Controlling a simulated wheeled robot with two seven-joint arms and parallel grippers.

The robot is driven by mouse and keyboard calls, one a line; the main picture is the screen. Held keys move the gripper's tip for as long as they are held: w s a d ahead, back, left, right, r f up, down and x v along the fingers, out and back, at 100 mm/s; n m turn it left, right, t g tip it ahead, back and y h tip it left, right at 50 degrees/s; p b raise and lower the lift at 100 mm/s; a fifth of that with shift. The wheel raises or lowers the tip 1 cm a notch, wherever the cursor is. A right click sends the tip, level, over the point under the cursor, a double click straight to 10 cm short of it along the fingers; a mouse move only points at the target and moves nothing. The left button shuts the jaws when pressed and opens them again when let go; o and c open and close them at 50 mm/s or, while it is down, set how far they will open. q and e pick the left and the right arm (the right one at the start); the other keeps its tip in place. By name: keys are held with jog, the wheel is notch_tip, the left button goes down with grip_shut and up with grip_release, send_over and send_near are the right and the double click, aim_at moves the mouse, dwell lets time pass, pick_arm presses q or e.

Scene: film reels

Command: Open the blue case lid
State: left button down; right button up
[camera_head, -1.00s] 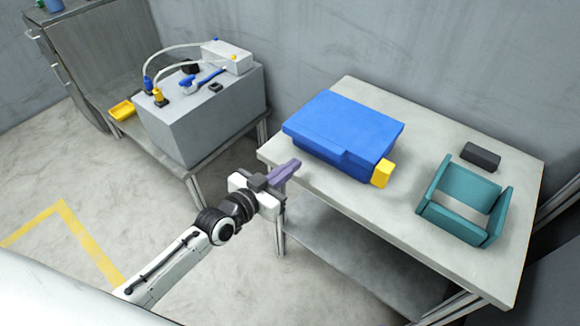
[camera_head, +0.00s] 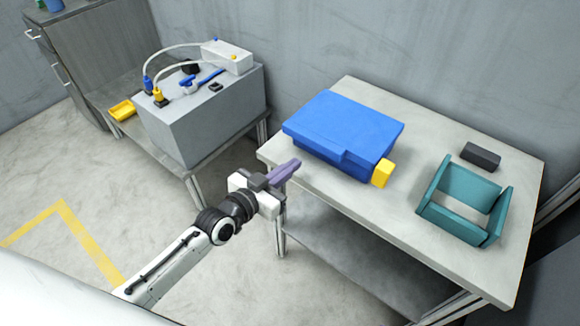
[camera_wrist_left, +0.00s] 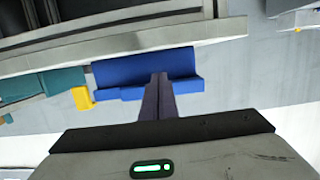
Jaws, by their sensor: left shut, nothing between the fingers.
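The blue case (camera_head: 342,135) lies on the grey table with its lid down. A ledge on the lid's front edge faces my left arm. My left gripper (camera_head: 285,172) is shut and empty, in front of the table's left corner and to the left of the case, apart from it. The left wrist view shows the shut fingers (camera_wrist_left: 158,98) in front of the blue case (camera_wrist_left: 120,74), covering part of its side. My right gripper is not in view.
A yellow block (camera_head: 382,173) sits against the case's right end. A teal open holder (camera_head: 467,200) and a dark block (camera_head: 481,155) stand on the table's right part. The table (camera_head: 400,220) is bare at its front. A grey box (camera_head: 205,115) with cables stands on the left bench.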

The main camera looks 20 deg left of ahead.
pick_arm(q)
jog(key=shift+r+b+x, duration=0.2)
jog(key=shift+b+x, duration=0.1)
jog(key=shift+x, duration=0.65)
jog(key=shift+r+b+x, duration=0.15)
jog(key=shift+b+x, duration=0.2)
jog(key=shift+x, duration=0.55)
jog(key=shift+r+b+x, duration=0.2)
jog(key=shift+b+x, duration=0.1)
jog(key=shift+x, duration=0.65)
jog(key=shift+w, duration=0.1)
jog(key=shift+r+p, duration=0.1)
jog(key=shift+p, duration=0.25)
notch_tip(320, 180, up, 6)
jog(key=w+p, duration=0.1)
jog(key=p, duration=0.4)
jog(key=shift+d, duration=0.25)
jog(key=shift+w+r, duration=0.15)
